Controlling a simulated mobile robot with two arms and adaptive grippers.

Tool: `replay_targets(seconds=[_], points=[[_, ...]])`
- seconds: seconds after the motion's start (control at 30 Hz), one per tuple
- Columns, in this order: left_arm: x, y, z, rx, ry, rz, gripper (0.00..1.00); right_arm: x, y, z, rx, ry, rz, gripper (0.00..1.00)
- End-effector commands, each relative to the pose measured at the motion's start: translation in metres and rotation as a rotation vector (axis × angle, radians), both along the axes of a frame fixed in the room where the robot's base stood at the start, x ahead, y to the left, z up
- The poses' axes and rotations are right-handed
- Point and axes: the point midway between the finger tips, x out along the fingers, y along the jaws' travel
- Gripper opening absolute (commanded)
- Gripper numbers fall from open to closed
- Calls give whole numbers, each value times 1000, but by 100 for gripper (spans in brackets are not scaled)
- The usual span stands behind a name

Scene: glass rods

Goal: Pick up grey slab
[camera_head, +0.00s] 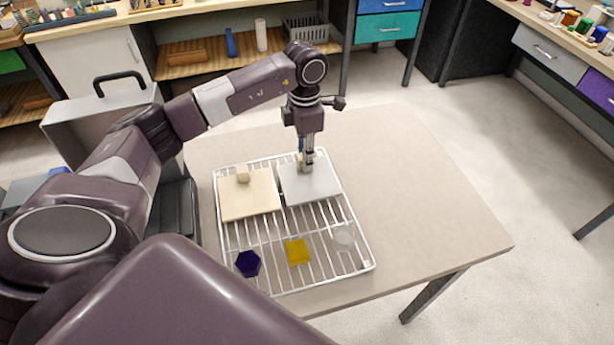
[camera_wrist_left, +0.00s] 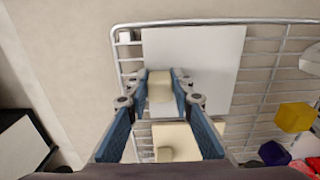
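The grey slab (camera_head: 312,187) is a flat, pale square with a small beige knob on top, on the far right part of a wire rack. It also shows in the left wrist view (camera_wrist_left: 210,65), flat over the rack wires. My left gripper (camera_head: 307,165) points straight down over it. In the left wrist view my left gripper (camera_wrist_left: 161,85) has its two fingers close against the sides of the beige knob (camera_wrist_left: 160,87). The fingers look shut on the knob, and the slab looks level, with no clear gap under it. My right gripper is not in view.
The wire rack (camera_head: 372,262) stands on a beige table (camera_head: 430,210). A cream slab (camera_head: 250,205) with a knob lies left of the grey slab. A dark purple piece (camera_head: 248,263), a yellow piece (camera_head: 297,252) and a clear piece (camera_head: 343,237) sit nearer. The table's right side is clear.

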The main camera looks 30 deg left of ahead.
Motion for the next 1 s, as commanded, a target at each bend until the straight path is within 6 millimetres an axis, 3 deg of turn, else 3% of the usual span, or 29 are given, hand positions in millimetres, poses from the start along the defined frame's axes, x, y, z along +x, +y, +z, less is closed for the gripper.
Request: replay_targets(seconds=[0.17, 0.67, 0.87, 1.0], points=[[0, 0, 0, 1, -1, 0, 0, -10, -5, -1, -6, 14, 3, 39], [0, 2, 11, 0, -3, 2, 0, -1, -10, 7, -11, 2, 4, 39], [0, 10, 44, 2, -4, 5, 0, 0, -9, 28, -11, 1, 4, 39], [-2, 18, 84, 2, -6, 10, 0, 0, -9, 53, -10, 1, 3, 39]])
